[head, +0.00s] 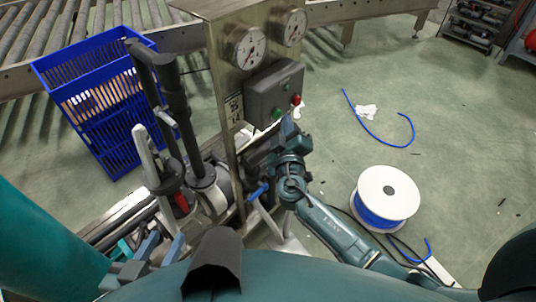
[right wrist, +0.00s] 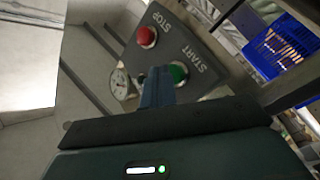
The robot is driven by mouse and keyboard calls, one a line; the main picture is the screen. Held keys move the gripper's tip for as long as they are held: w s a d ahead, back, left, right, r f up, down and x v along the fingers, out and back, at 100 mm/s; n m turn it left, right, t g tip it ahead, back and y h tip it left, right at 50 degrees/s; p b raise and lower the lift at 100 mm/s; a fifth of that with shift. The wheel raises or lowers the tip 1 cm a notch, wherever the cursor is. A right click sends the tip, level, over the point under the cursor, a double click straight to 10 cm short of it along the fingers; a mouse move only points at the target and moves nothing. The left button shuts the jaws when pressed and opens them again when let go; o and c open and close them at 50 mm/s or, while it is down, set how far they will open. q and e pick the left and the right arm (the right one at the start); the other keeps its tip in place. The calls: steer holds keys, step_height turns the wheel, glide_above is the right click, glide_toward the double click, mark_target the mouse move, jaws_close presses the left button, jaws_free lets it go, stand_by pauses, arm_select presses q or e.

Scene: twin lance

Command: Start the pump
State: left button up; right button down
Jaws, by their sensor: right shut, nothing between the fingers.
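The grey control box (head: 274,92) is fixed to a metal panel below two gauges. It carries a green button (head: 277,113) and a red button (head: 297,99). In the right wrist view the green button (right wrist: 178,73) is labelled START and the red button (right wrist: 147,36) STOP. My right gripper (head: 287,121) is in front of the box's lower part. Its blue fingers (right wrist: 157,82) are shut and empty, with the tips overlapping the green button's edge in the picture. I cannot tell whether they touch it. My left gripper (head: 160,246) is low at the left, its blue fingers apart.
Upright black pipes and a grey lever (head: 150,155) stand left of the panel. A blue crate (head: 105,120) is behind them, near a roller conveyor (head: 50,40). A white reel of blue hose (head: 388,190) and a loose blue hose (head: 375,132) lie on the floor at right.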

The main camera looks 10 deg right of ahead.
stand_by(0.4)
steer(key=shift+w+a+b, duration=0.3)
steer(key=shift+w+b, duration=0.05)
steer(key=shift+b, duration=0.2)
steer(key=shift+s+d, duration=0.3)
steer(key=shift+s, duration=0.05)
steer(key=s+d, duration=0.3)
steer(key=s, duration=0.1)
steer(key=shift+s+d+b, duration=0.35)
steer(key=shift+s+b, duration=0.05)
stand_by(0.3)
